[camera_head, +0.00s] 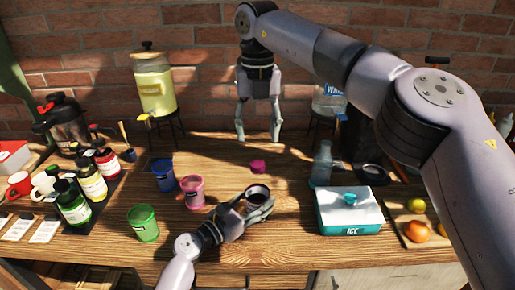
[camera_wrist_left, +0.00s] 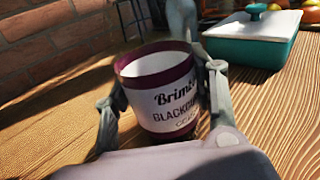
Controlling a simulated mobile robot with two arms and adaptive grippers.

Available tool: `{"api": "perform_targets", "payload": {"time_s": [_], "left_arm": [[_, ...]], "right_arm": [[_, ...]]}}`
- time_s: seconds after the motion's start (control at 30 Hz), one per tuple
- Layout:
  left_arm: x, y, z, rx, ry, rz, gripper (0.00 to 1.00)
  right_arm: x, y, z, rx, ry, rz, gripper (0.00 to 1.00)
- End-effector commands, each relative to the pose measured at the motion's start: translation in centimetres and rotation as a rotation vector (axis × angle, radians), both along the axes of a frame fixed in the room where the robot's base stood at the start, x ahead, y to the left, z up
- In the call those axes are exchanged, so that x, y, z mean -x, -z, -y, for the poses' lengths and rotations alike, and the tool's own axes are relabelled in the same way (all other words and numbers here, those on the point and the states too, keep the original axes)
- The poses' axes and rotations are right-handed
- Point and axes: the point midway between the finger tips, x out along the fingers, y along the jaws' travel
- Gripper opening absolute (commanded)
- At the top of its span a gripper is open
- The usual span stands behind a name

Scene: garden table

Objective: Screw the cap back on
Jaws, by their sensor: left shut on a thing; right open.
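A small magenta piece that looks like a cap (camera_head: 258,166) lies on the middle of the table. My left gripper (camera_head: 259,203) is shut around a dark purple container (camera_head: 257,190), beside the wood at the table's front. In the left wrist view the container (camera_wrist_left: 160,90) stands nearly upright between both fingers, with a white label reading "Brim..." and "Blackcu...". My right gripper (camera_head: 258,137) is open and empty, fingers pointing down, behind and above the magenta piece. Whether the container touches the table is unclear.
Blue (camera_head: 163,175), pink (camera_head: 192,191) and green (camera_head: 143,222) cups stand left of my left gripper. A clear bottle (camera_head: 322,165) and a teal-and-white ice box (camera_head: 348,212) stand right. Several labelled bottles are far left. A yellow drink dispenser (camera_head: 155,85) stands behind. Wood around the magenta piece is clear.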

Motion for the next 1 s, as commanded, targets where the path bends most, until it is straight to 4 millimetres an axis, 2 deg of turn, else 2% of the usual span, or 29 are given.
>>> {"api": "perform_targets", "payload": {"time_s": [0.03,0.23,0.6,0.63,1.0], "left_arm": [[0.0,0.0,0.0,0.000,0.000,0.000,0.00],[0.0,0.0,0.0,0.000,0.000,0.000,0.00],[0.0,0.0,0.0,0.000,-0.001,0.000,0.00],[0.0,0.0,0.0,0.000,-0.001,0.000,0.53],[0.0,0.0,0.0,0.000,0.000,0.000,0.75]], "right_arm": [[0.0,-1.0,-0.1,0.000,0.001,0.002,0.51],[0.0,-3.0,-0.1,0.000,0.001,0.001,0.51],[0.0,-3.5,0.0,0.000,-0.001,-0.001,0.51],[0.0,-3.5,0.0,0.000,-0.001,-0.001,0.51],[0.0,-3.4,0.0,0.000,0.000,-0.001,0.51]]}}
